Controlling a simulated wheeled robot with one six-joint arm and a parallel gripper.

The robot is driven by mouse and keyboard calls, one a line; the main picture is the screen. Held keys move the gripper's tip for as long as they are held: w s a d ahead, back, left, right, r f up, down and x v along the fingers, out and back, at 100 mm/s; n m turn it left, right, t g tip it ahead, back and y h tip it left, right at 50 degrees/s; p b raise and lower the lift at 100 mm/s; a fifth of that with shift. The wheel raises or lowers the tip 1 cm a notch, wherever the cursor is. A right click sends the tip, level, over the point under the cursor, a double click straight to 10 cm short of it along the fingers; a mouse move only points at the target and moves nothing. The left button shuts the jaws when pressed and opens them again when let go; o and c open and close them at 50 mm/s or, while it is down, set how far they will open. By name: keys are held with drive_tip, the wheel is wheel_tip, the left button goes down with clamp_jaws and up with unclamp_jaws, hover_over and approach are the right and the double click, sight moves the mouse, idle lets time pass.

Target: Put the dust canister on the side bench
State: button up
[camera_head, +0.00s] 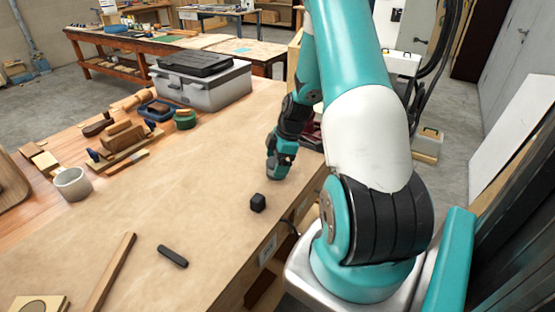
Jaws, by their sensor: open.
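I cannot tell for sure which thing is the dust canister. A small round green container (185,120) stands on the workbench (190,215) near the grey case, and a pale grey cup (72,184) stands at the left. My gripper (277,172) points down near the workbench's right edge, beyond a small black block (258,203) and apart from it. It is open, and I see nothing held in it; its fingertips are small and partly hidden. A long wooden bench with a red-brown frame (120,43) stands across the floor at the back left; it may be the side bench.
A grey case with a black lid (203,87) stands at the workbench's far end. Wooden blocks and tools (120,138) crowd its left side. A wood strip (110,270) and a black bar (172,257) lie in front. The workbench's middle is clear.

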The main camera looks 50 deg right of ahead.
drive_tip(key=b+v, duration=0.2)
drive_tip(key=v, duration=1)
drive_tip(key=w+a+r+g, duration=0.1)
drive_tip(key=a+r, duration=0.3)
drive_tip(key=a, duration=0.8)
drive_tip(key=w+a+r, duration=0.1)
drive_tip(key=a+r, duration=0.3)
drive_tip(key=a, duration=0.9)
drive_tip(key=s+a+r+m+g+y, duration=0.1)
drive_tip(key=s+a+r+m, duration=0.1)
drive_tip(key=s+a, duration=1.2)
drive_tip(key=shift+s+a+r+m, duration=0.4)
drive_tip(key=shift+a+r, duration=0.15)
drive_tip(key=shift+a, duration=0.65)
drive_tip(key=shift+w, duration=0.1)
